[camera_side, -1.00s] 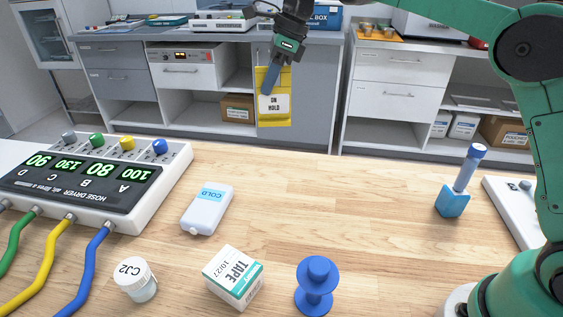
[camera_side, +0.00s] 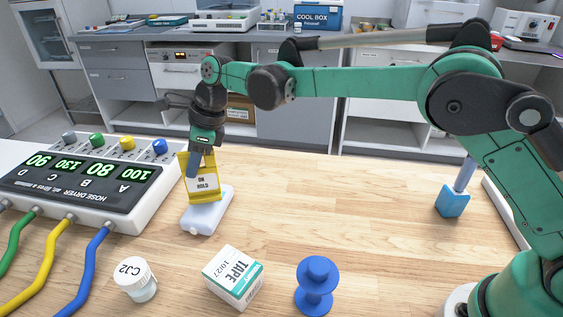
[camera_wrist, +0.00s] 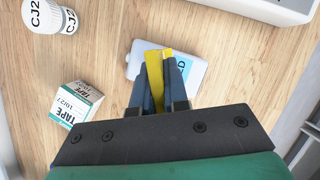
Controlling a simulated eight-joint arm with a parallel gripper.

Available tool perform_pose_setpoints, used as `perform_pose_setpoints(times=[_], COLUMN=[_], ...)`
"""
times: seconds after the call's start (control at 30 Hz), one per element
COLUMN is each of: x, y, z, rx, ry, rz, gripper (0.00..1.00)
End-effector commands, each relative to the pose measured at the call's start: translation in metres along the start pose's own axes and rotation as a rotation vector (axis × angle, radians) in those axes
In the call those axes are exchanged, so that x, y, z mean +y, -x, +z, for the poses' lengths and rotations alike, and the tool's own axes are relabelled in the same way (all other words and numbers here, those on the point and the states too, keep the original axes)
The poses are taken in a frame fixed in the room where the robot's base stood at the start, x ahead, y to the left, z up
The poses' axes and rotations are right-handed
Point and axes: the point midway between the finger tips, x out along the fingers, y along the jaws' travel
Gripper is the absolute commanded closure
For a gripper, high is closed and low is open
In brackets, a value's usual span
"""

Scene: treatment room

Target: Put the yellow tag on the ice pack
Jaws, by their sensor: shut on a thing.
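The yellow tag (camera_side: 207,185) has a white label reading "ON HOLD" and hangs upright from my gripper (camera_side: 203,160). My gripper is shut on the tag's upper part. The ice pack (camera_side: 200,220) is a pale blue-white pouch lying flat on the table. The tag's lower edge is over the pack in the side view; I cannot tell whether it touches. In the wrist view the tag (camera_wrist: 155,80) shows edge-on between the fingers (camera_wrist: 158,100), with the ice pack (camera_wrist: 190,65) behind it and its blue "COLD" label partly hidden.
The hose dryer unit (camera_side: 150,205) stands left of the ice pack. A white "CJ2" jar (camera_side: 135,280), a tape box (camera_side: 233,277) and a blue spool (camera_side: 315,285) are nearer the front. A blue holder (camera_side: 453,201) is at right. The middle of the table is clear.

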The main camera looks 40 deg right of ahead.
Motion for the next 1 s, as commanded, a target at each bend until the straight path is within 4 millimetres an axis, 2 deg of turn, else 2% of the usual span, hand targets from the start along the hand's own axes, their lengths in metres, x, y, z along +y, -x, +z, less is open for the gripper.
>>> perform_pose_setpoints(times=[0.1,0.43,0.47,0.5,0.57,0.87,1.0], x=[0.000,0.000,0.000,0.000,0.000,0.000,0.000], y=[-0.008,-0.010,-0.010,-0.010,-0.010,-0.009,0.003], z=[-0.004,-0.005,-0.005,-0.005,-0.004,-0.004,-0.003], rx=[0.000,0.000,0.000,0.000,0.000,0.000,0.000], ry=[0.000,0.000,0.000,0.000,0.000,0.000,-0.002], rz=[0.000,0.000,0.000,0.000,0.000,0.000,0.000], gripper=[1.00,1.00,0.84,0.73,0.58,0.58,0.58])
